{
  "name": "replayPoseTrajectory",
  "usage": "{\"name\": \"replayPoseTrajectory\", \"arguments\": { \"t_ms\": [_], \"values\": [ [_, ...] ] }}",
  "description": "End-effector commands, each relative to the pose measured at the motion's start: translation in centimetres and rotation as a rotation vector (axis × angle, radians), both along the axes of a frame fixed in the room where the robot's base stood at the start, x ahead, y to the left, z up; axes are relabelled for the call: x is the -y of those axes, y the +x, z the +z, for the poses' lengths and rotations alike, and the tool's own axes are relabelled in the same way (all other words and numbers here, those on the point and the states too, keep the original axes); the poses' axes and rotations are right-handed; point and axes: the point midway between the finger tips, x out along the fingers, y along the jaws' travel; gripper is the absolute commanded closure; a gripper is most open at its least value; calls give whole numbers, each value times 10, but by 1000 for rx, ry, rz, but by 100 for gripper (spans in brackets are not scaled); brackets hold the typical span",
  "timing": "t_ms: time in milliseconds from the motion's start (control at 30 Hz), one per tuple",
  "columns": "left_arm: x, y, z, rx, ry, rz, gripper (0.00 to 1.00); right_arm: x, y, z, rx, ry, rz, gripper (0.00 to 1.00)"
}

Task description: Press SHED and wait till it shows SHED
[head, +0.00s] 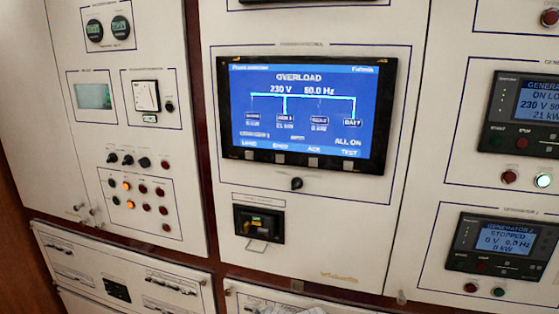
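The power display (307,112) is a black-framed blue screen on the middle cabinet panel. It reads OVERLOAD, with 230 V and about 50 Hz below, a bus line with several small boxes, and ALL ON at lower right. Along its bottom edge are labels that look like LOAD, SHED, ACK and TEST. A pale square button sits under each label. The SHED button (279,158) is the second from the left, and nothing covers it. Neither of my grippers can be made out in the head view.
A small black knob (296,184) sits below the display, above a black breaker unit (259,224). Two generator controllers are at right: the upper one (524,112) reads ON LOAD, the lower one (502,245) STOPPED. Meters, knobs and lamps (127,186) fill the left panel.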

Motion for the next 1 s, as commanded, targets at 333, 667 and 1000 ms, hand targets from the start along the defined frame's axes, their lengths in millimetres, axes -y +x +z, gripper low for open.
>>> {"name": "replayPoseTrajectory", "arguments": {
  "t_ms": [333,667,1000],
  "values": [
    [0,0,0,0,0,0,100,0,0,0,0,0,0,50],
    [0,0,0,0,0,0,100,0,0,0,0,0,0,50],
    [0,0,0,0,0,0,100,0,0,0,0,0,0,50]
  ]
}}
